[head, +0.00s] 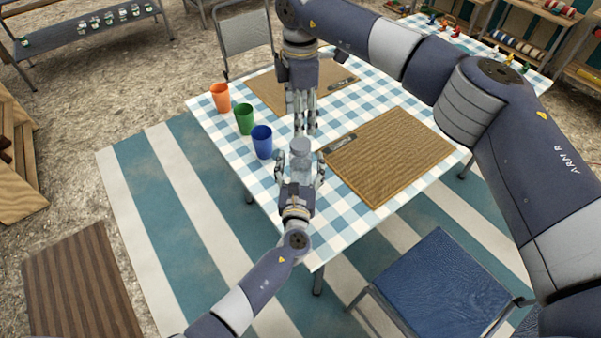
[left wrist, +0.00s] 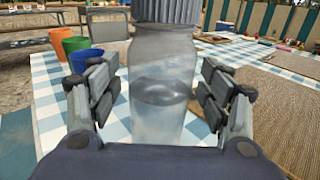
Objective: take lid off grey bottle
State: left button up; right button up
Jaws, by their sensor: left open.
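The grey bottle (left wrist: 160,115) is clear grey and part filled with liquid. It stands upright on the checked table and has a ribbed grey lid (left wrist: 168,10), which is cut off by the top of the left wrist view. In the head view the lid (head: 300,145) shows above my left gripper (head: 301,170). My left gripper is open, with its fingers (left wrist: 160,95) on either side of the bottle and a gap visible on at least one side. My right gripper (head: 305,128) points down just behind the lid in the head view. Whether its fingers are apart is unclear.
Orange (head: 221,98), green (head: 244,119) and blue (head: 262,142) cups stand left of the bottle on the table (head: 345,222). A woven placemat (head: 390,160) lies to the right, another (head: 262,92) behind. A blue chair (head: 435,290) is at the front right.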

aim_at(301, 143)
pick_arm(q)
jog(key=shift+w, duration=0.1)
grip_shut()
pick_arm(e)
jog(key=shift+a, duration=0.1)
jog(key=shift+s, duration=0.1)
dwell(0.3)
jog(key=shift+f, duration=4)
jog(key=c, duration=1.1)
